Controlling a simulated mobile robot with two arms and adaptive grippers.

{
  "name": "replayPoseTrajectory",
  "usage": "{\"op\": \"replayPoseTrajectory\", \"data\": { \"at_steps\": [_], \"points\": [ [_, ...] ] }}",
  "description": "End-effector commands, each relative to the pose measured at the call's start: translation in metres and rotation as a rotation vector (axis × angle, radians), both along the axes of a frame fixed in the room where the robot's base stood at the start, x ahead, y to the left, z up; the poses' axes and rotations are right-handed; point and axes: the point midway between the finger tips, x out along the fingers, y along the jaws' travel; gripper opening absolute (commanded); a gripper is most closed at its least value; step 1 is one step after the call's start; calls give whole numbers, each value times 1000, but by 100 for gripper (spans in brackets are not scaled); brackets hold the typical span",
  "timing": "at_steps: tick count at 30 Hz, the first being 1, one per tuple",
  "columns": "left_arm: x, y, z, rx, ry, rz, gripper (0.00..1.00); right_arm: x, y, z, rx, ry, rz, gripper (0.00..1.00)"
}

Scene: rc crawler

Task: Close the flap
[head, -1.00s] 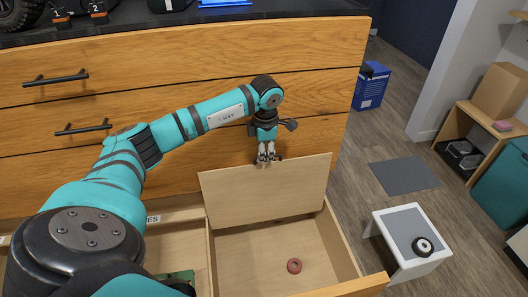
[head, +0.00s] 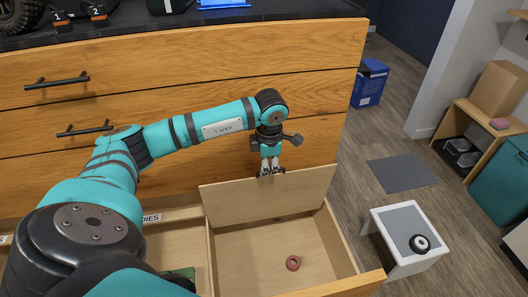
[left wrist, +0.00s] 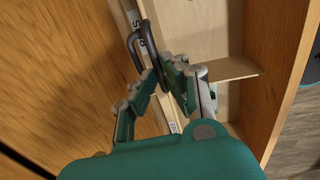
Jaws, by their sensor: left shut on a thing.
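The flap (head: 268,197) is a pale wooden panel, standing tilted up at the back of the open drawer's right compartment (head: 270,248). My left gripper (head: 271,171) is at the flap's upper edge, its fingers pointing down and shut on it. In the left wrist view, the fingertips (left wrist: 165,66) meet beside a dark loop-shaped handle (left wrist: 137,42); the exact contact there is partly hidden. A small red ring (head: 293,263) lies on the compartment floor. My right gripper is not in view.
The drawer's left compartment (head: 185,245) holds a green thing, partly covered by my arm. Closed drawer fronts (head: 210,80) rise behind the flap. A small white table (head: 405,235) with a black wheel stands on the floor at right.

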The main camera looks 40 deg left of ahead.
Motion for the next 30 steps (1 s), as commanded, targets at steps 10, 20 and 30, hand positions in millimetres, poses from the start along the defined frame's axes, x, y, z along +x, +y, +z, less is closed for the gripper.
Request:
{"op": "replayPoseTrajectory", "data": {
  "at_steps": [10, 20, 30],
  "points": [
    [-53, -67, -23, -3, 2, -5, 0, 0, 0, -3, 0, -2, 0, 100],
    [-59, -74, -25, 0, 0, 0, 30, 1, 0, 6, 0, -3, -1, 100],
    [-58, -74, -22, -1, -1, 0, 32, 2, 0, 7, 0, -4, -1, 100]
  ]
}}
